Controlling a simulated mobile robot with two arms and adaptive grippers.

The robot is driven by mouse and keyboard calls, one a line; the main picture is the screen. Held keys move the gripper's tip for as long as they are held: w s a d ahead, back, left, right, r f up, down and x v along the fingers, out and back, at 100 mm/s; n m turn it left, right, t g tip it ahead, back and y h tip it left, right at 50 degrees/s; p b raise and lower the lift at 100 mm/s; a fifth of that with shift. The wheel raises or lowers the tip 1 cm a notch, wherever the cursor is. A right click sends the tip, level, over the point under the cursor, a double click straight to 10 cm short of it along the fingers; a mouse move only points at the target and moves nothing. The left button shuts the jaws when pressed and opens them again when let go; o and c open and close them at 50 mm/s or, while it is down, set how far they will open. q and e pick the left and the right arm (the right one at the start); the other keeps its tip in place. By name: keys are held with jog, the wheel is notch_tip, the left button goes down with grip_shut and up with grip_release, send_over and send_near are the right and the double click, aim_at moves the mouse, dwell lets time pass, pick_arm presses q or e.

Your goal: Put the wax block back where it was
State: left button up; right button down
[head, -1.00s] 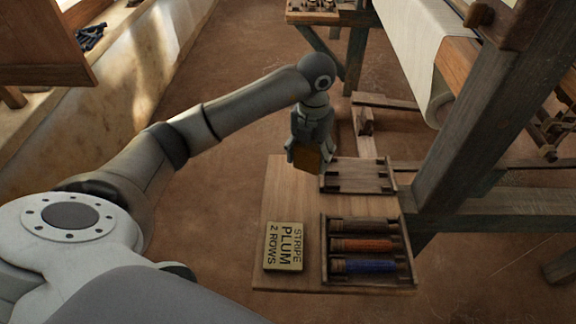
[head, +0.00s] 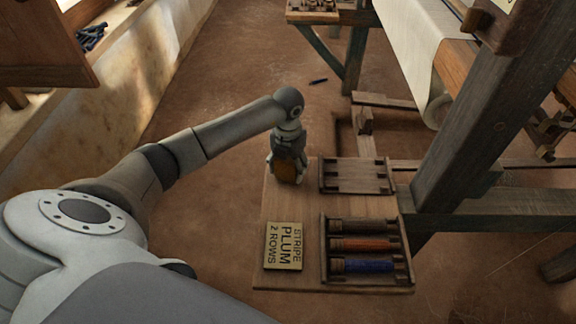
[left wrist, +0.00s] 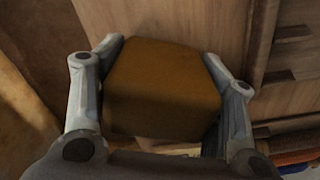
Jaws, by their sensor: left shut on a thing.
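The amber-brown wax block (left wrist: 162,85) is between the two fingers of my left gripper (left wrist: 160,95) in the left wrist view. In the head view my left gripper (head: 287,172) points down at the far left corner of the wooden board (head: 284,208), with the wax block (head: 286,171) in its fingers. I cannot tell whether the block touches the board. My right gripper is out of view.
A sign reading "STRIPE PLUM 2 ROWS" (head: 285,246) lies on the board. Beside it a tray (head: 324,262) holds brown, orange and blue bobbins. An empty slotted rack (head: 357,176) lies behind. The loom post (head: 470,110) rises at right.

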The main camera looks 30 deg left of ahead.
pick_arm(q)
jog(key=shift+f, duration=0.15)
jog(key=o, duration=1)
jog(key=shift+c, duration=0.2)
notch_tip(320, 180, up, 12)
jog(key=shift+r+b, duration=0.2)
jog(key=shift+b, duration=0.25)
jog(key=shift+f, duration=0.1)
